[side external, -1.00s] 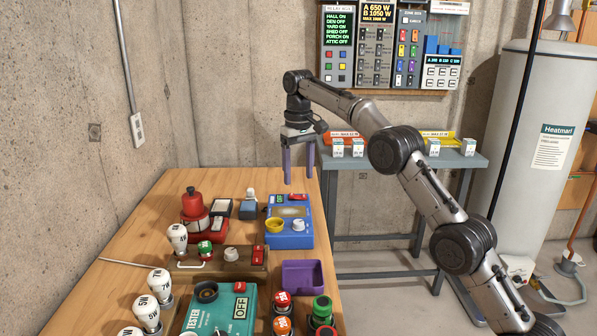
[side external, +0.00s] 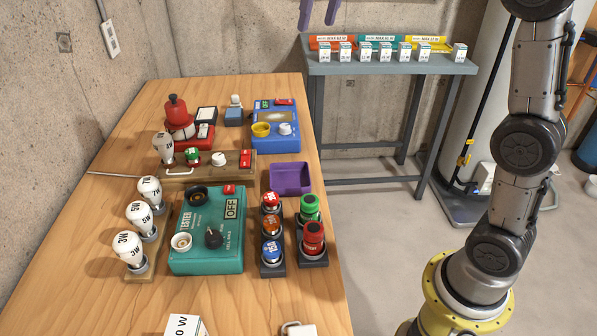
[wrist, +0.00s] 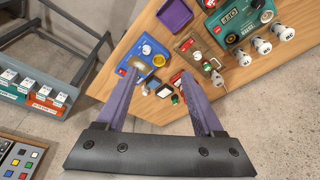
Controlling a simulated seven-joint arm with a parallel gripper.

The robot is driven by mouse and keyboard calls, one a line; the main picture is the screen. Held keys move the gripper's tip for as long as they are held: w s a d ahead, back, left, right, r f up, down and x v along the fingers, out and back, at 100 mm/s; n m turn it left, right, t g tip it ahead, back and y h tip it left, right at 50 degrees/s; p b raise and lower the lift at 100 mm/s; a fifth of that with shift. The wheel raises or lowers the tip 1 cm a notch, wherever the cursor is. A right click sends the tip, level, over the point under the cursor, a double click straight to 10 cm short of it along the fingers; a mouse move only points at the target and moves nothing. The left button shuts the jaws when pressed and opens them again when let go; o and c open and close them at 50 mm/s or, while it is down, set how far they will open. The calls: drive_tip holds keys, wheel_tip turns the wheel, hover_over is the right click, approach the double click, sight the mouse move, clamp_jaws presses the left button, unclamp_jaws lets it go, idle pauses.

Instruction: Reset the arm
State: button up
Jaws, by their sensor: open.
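My gripper (wrist: 165,95) is open and empty, its two purple fingers spread apart in the wrist view. In the side external view only its fingertips (side external: 319,12) show at the top edge, high above the far end of the wooden table (side external: 100,278). The rest of the gripper and wrist is out of that view. My arm rises at the right from its yellow base, clear of the table. Nothing is between the fingers.
The table holds a teal tester (side external: 205,255), a blue device (side external: 275,142), a purple tray (side external: 290,178), several bulbs (side external: 140,215) and colored buttons. A grey shelf (side external: 390,68) with small boxes stands behind. A white tank is at right. Open air surrounds the gripper.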

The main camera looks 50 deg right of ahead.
drive_tip(key=s+a+t, duration=0.1)
drive_tip(key=s+a, duration=0.1)
drive_tip(key=s, duration=0.8)
drive_tip(key=s+a+f+n+t, duration=0.1)
drive_tip(key=s+f, duration=1.4)
drive_tip(key=f, duration=0.4)
drive_tip(key=shift+a+n+t, duration=0.3)
drive_tip(key=shift+a, duration=0.05)
